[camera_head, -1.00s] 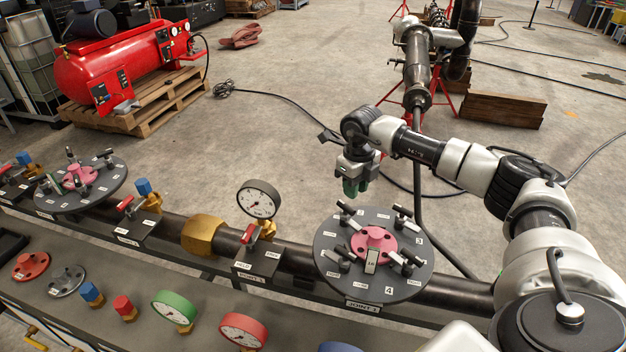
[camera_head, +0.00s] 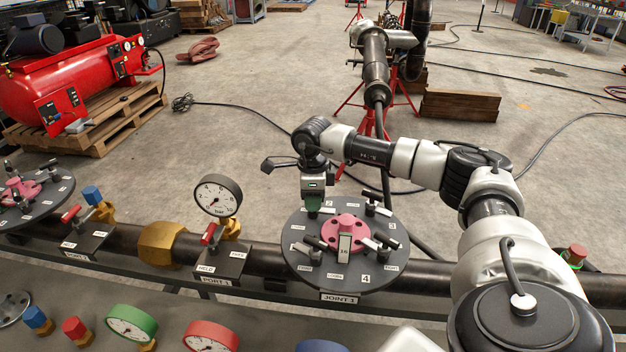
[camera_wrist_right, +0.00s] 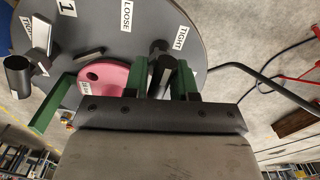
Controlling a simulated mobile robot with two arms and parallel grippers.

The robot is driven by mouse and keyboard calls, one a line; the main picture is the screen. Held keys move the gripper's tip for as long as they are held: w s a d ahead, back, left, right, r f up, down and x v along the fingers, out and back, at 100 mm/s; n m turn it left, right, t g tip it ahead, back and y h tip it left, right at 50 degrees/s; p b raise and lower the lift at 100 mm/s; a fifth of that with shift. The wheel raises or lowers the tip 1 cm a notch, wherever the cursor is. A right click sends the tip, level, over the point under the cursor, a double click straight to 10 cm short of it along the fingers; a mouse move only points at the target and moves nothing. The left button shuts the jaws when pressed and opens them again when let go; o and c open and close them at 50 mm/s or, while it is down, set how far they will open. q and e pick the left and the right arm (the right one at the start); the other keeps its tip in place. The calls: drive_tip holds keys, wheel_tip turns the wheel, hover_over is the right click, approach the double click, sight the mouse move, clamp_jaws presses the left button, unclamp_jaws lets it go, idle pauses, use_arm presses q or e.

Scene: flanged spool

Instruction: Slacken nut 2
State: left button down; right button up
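The dark JOINT 1 disc (camera_head: 300,268) carries a pink flange (camera_head: 345,228) and several nuts with T-shaped handles. My right gripper (camera_head: 312,208) points down over the disc's back-left part, beside label 2. It hides nut 2 in the head view. In the right wrist view, a dark nut handle (camera_wrist_right: 158,70) sits between two green fingers of the right gripper (camera_wrist_right: 165,82), near a TIGHT label. The fingers stand apart on either side of it; I cannot tell whether they touch it. My left gripper is not in view.
Another nut (camera_head: 376,197) stands at the disc's back right. Two more handles stand at its front left and front right. A pressure gauge (camera_head: 217,196) rises left of the disc. Coloured spare parts lie on the front bench.

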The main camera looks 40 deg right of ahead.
drive_tip(key=n+b, duration=0.1)
drive_tip(key=n, duration=0.3)
drive_tip(key=shift+f+n, duration=0.1)
drive_tip(key=shift+n, duration=0.2)
drive_tip(key=n, duration=0.2)
drive_tip(key=shift+n, duration=0.3)
drive_tip(key=n, duration=0.6)
drive_tip(key=shift+n+p, duration=0.3)
drive_tip(key=shift+r+m+p, duration=0.2)
drive_tip(key=shift+m+p, duration=0.2)
drive_tip(key=shift+m, duration=0.8)
wheel_tip(320, 180, up, 7)
drive_tip(key=p, duration=0.5)
drive_tip(key=shift+f, duration=0.1)
